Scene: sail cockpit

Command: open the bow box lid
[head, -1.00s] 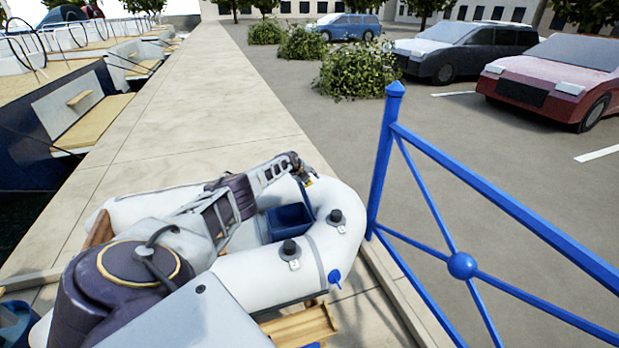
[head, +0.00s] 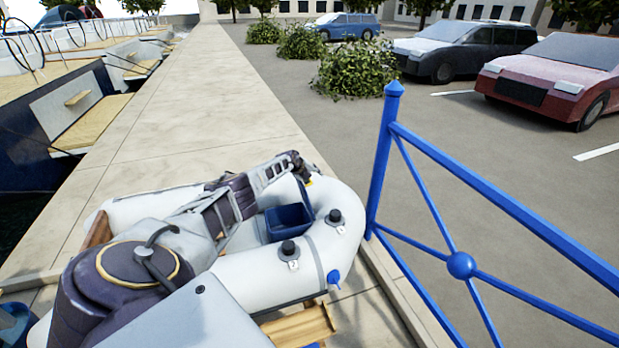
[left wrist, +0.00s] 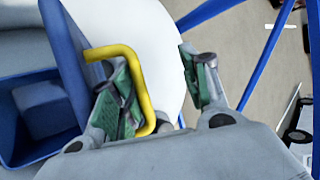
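The blue bow box (head: 286,223) sits inside the white dinghy, and its inside shows from above. Its blue lid (left wrist: 66,62) stands raised on the box's right side in the left wrist view, a thin upright panel. A bent yellow handle (left wrist: 128,75) sticks out from the lid. My left gripper (left wrist: 155,62) is open, its two green-padded fingers well apart. The handle passes across the left finger; I cannot tell whether they touch. In the head view my left gripper (head: 303,172) is small, beside the lid at the far side of the dinghy. My right gripper is not in view.
The white dinghy tube (head: 335,245) with black valves curves around the box. A blue railing (head: 385,160) stands close on the right. A wooden piece (head: 300,327) lies in front. The stone quay (head: 215,90) beyond is clear.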

